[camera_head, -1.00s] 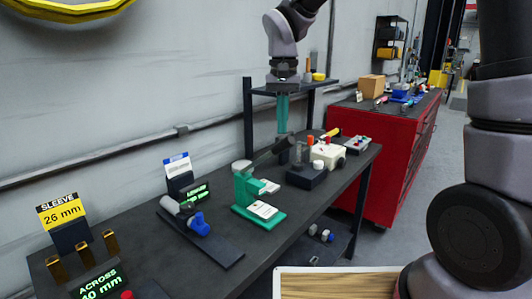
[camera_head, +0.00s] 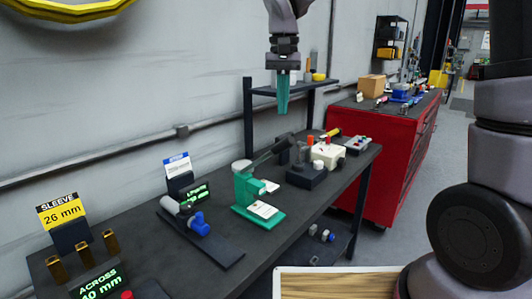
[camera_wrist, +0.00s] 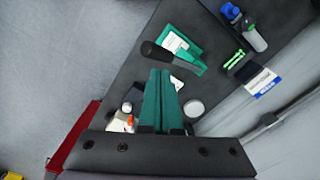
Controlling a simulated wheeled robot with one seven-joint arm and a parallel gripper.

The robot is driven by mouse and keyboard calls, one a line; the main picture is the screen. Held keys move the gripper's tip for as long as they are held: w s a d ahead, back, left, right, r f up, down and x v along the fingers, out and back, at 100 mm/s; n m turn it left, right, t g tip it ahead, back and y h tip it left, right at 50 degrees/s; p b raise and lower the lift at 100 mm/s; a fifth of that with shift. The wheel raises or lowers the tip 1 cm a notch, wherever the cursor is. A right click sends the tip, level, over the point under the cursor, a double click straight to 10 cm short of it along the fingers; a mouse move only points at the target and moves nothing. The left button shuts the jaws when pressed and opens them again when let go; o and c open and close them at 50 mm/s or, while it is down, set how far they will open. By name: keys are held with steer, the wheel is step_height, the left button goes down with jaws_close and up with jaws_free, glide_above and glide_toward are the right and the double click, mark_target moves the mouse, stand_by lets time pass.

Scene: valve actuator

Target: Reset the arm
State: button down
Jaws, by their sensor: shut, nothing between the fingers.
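My gripper (camera_head: 283,108) hangs pointing down above the dark workbench (camera_head: 215,264), clear of everything below it. Its two green fingers are together with nothing between them; they also show in the wrist view (camera_wrist: 160,98). Below and to the left of it stands the green press (camera_head: 248,190) with a dark lever (camera_head: 272,152) slanting up to the right. In the wrist view the lever (camera_wrist: 160,54) lies just beyond my fingertips in the picture, with the green press base (camera_wrist: 182,42) behind it.
A grey and blue valve (camera_head: 195,222) lies on a dark plate to the left. A cream box (camera_head: 326,152) and a dark block (camera_head: 306,176) stand to the right. The 26 mm sleeve sign (camera_head: 62,213) is at the near left. A red cabinet (camera_head: 385,165) stands beyond the bench.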

steer(key=s+d+r+m+t, duration=0.1)
steer(key=s+d+r+t, duration=0.1)
steer(key=s+d, duration=0.2)
steer(key=s+d+r+t+y, duration=0.1)
steer(key=s+d, duration=0.3)
steer(key=d, duration=0.7)
steer(key=s+d+r+m+t+y, duration=0.1)
steer(key=s+d+r+t, duration=0.2)
steer(key=d, duration=0.4)
steer(key=shift+s+d+r+m+t, duration=0.3)
steer(key=shift+s+d+r+t, duration=0.1)
steer(key=shift+s+t, duration=0.2)
steer(key=shift+s, duration=0.1)
